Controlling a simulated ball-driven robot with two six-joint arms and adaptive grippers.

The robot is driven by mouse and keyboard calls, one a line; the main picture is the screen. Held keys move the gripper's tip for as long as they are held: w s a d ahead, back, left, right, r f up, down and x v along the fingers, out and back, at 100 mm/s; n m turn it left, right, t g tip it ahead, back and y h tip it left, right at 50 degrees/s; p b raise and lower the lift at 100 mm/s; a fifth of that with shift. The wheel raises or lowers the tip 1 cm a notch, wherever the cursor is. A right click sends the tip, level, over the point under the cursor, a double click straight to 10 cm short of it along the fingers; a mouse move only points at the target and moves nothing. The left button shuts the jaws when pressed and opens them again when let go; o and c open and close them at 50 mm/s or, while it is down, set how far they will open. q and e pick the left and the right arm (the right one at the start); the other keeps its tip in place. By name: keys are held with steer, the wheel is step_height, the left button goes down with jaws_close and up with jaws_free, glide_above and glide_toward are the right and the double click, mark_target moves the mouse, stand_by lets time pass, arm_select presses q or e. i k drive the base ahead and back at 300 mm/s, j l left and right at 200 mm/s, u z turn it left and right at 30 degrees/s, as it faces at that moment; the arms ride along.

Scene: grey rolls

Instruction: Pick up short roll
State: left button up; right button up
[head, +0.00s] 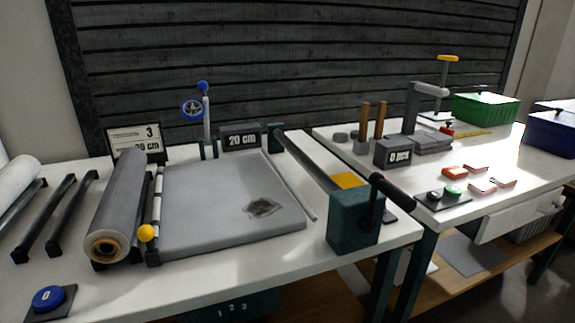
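A grey roll (120,200) with a brown core lies lengthwise on a dark stand on the left table. A white roll (15,182) shows at the far left, cut off by the picture edge. I cannot tell which of them, if either, is the short roll. Neither of my grippers shows in the head view.
Two black rails (45,216) stand empty between the rolls. A grey flat bed (225,205) with a dark patch fills the table's middle, beside a teal crank box (355,218). A blue button (48,298) sits at the front left. The right table (400,160) holds tools and bins.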

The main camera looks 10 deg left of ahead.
mark_target(108, 240)
steer(key=u, duration=1.35)
